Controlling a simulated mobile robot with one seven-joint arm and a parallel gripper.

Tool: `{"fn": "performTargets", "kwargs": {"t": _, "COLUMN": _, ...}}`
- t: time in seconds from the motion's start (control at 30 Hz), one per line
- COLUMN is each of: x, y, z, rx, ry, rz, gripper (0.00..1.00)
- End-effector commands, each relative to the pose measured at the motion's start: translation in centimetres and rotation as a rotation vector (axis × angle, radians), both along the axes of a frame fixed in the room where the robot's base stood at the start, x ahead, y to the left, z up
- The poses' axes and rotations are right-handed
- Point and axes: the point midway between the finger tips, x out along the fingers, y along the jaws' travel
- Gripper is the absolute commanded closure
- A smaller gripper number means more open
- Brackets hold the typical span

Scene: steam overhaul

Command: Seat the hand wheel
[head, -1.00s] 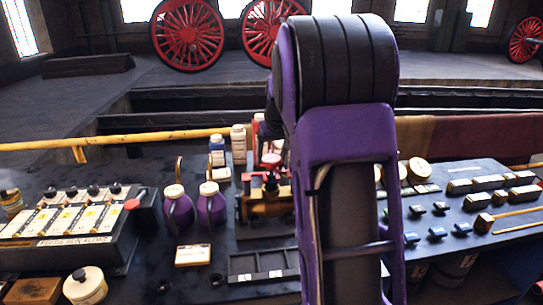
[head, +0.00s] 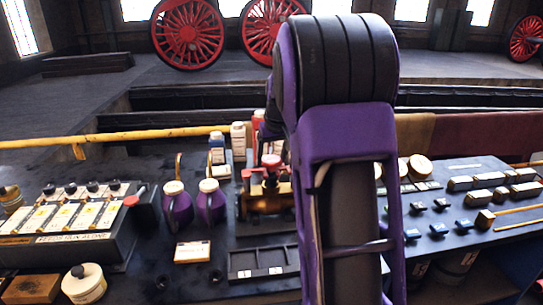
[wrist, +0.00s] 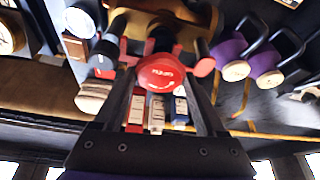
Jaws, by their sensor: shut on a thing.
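The red hand wheel (wrist: 162,73), with pale lettering on its round face, is between the fingers of my gripper (wrist: 162,82) in the wrist view. The fingers are shut on it. It is over a brass fitting (wrist: 160,22) with dark parts and red pieces at its sides. In the head view the red wheel (head: 271,160) shows above the brass fitting (head: 268,198), just left of my arm. My arm hides most of the gripper there. I cannot tell whether the wheel touches its seat.
Two purple cans (head: 178,205) with cream caps stand left of the fitting. Small bottles (head: 217,150) stand behind it. A dark divided tray (head: 262,262) lies in front. A labelled rack (head: 70,220) is at the left, and small blocks (head: 490,182) lie at the right.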

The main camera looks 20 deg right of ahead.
Motion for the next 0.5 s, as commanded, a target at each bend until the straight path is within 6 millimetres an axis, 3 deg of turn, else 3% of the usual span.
{"fn": "performTargets", "kwargs": {"t": 0.5, "x": 0.03, "y": -0.02, "z": -0.33, "rx": 0.0, "ry": -0.002, "rz": 0.0, "gripper": 1.0}}
